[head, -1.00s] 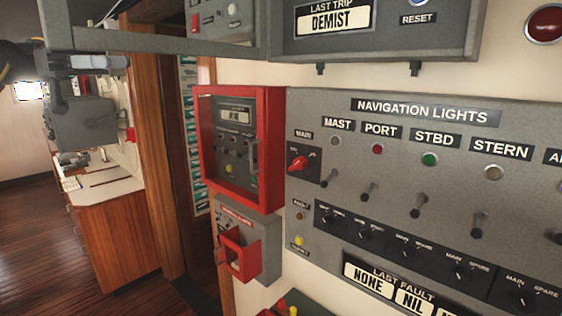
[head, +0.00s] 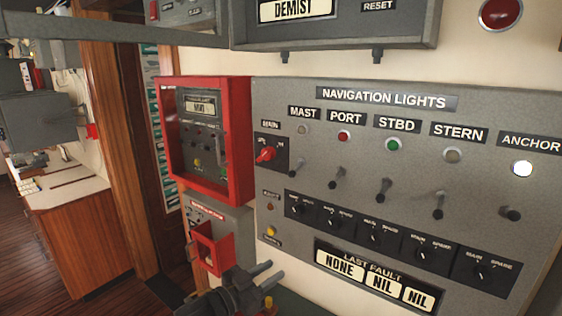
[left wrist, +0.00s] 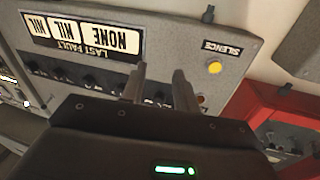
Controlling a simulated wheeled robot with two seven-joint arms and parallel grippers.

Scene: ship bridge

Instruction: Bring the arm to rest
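My left gripper (head: 275,270) is at the bottom of the head view, in front of the lower left part of the navigation lights panel (head: 385,110). Its two dark fingers point right and stand apart, with nothing between them. In the left wrist view the fingers (left wrist: 159,70) also show a gap, with the panel upside down behind them. I cannot tell how close the fingertips are to the panel. The rest of the left arm is mostly out of frame. My right gripper is in neither view.
Left of the panel are a red-framed box (head: 243,140) and, below it, a small red guard (head: 205,250). Toggle switches (head: 384,188) stick out of the panel. A grey console (head: 430,35) hangs above. A wooden cabinet (head: 85,240) stands far left.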

